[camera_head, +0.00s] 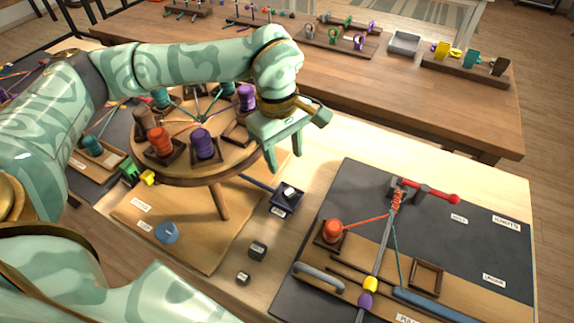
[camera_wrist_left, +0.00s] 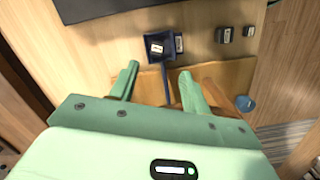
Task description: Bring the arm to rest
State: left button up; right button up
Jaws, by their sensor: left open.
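My left gripper (camera_head: 284,161) is open and empty, with its two pale green fingers pointing down beside the right edge of the round braiding stand (camera_head: 188,180). In the left wrist view the fingers (camera_wrist_left: 158,72) stand apart with nothing between them. The purple bobbin (camera_head: 247,97) on the stand is close to the gripper's left side. A second purple bobbin (camera_head: 203,143) and an orange bobbin (camera_head: 160,141) sit nearer the front of the stand. My left arm reaches across above the stand and hides part of its far side. My right gripper is not in view.
A dark scoop-like tray (camera_head: 287,199) and small dark blocks (camera_head: 257,250) lie below and right of the stand. A dark mat (camera_head: 480,262) carries a board with a red bobbin (camera_head: 332,231) and a red-handled bar. The far table (camera_head: 400,90) holds several racks.

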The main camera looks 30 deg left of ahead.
pick_arm(q)
notch_tip(320, 180, up, 11)
jog(key=a+p, duration=0.1)
jog(key=p, duration=0.1)
jog(key=shift+a+f, duration=0.15)
jog(key=shift+a, duration=0.05)
